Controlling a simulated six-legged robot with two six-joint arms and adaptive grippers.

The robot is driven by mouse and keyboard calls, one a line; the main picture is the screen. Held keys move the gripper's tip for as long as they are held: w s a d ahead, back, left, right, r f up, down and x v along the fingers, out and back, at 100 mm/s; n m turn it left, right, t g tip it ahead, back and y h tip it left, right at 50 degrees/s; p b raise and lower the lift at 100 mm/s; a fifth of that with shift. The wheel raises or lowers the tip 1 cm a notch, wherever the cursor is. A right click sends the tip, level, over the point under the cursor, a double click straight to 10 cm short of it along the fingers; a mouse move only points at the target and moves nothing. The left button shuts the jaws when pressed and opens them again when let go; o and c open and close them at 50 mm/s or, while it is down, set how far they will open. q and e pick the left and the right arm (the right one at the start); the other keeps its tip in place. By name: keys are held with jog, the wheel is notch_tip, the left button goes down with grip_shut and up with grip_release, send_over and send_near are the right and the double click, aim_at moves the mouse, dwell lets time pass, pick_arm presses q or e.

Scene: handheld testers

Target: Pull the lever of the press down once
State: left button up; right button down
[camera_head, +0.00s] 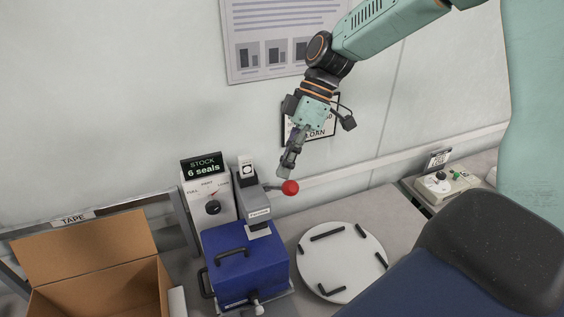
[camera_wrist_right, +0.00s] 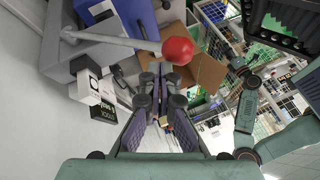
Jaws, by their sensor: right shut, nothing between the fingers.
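The grey press (camera_head: 254,205) stands behind a blue case on the bench. Its lever ends in a red ball knob (camera_head: 290,188), which sticks out to the right of the press. In the right wrist view the red knob (camera_wrist_right: 178,51) is large, just beyond the fingertips, with the pale lever rod (camera_wrist_right: 112,41) running left from it. My right gripper (camera_head: 285,173) points down, just above and slightly left of the knob. Its fingers are shut and empty. I cannot tell whether the fingertips touch the lever.
The blue case (camera_head: 240,262) has black handles. A white round plate (camera_head: 335,275) with several black bars lies to the right. An open cardboard box (camera_head: 90,250) stands left. A STOCK sign (camera_head: 205,166) reads 6 seals. A small tester (camera_head: 441,187) is at the right.

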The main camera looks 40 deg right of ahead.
aim_at(294, 189)
jog(key=shift+s+a+f, duration=0.25)
jog(key=shift+s+f, duration=0.4)
jog(key=shift+s, duration=0.2)
dwell(1.2)
jog(key=shift+s+a+f+p, duration=0.25)
jog(key=shift+s+f+p, duration=0.25)
jog(key=shift+s+f, duration=0.5)
dwell(1.9)
jog(key=shift+s+a+f+p, duration=0.15)
jog(key=shift+s+f+p, duration=0.2)
jog(key=shift+s, duration=0.3)
jog(key=shift+s+a+f+p, duration=0.15)
jog(key=shift+s+f+p, duration=0.1)
jog(key=shift+s+f, duration=0.3)
dwell(1.9)
